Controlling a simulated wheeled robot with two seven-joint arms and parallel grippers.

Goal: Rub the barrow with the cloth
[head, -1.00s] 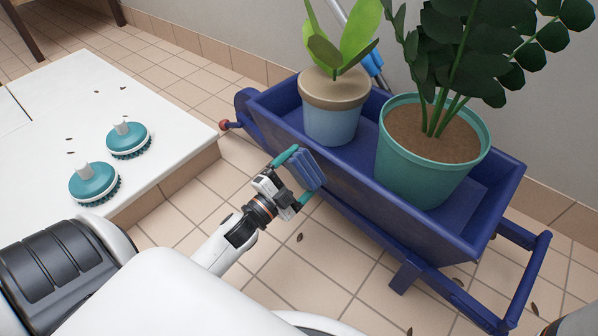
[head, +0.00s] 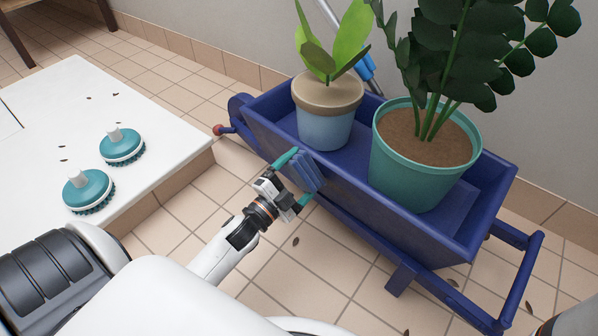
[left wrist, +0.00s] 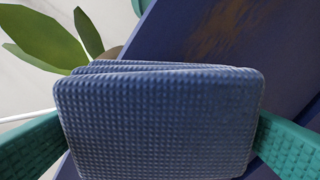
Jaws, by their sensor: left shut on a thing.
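The blue barrow (head: 385,217) stands on the tiled floor with two potted plants in it. My left gripper (head: 296,178) is at the barrow's near side wall, toward its left end, and is shut on the folded blue cloth (head: 308,172). In the left wrist view the textured cloth (left wrist: 155,125) sits between the teal fingers, in front of the barrow wall (left wrist: 285,35). That wall has a brownish dirty patch. I cannot tell whether the cloth touches the wall. My right gripper is not in view.
A grey-blue pot (head: 326,120) and a larger teal pot (head: 420,165) stand in the barrow. Two teal brushes (head: 89,188) (head: 122,146) lie on a white platform (head: 165,115) at left. A wall closes off the back. Scattered leaves (head: 295,241) lie on the floor.

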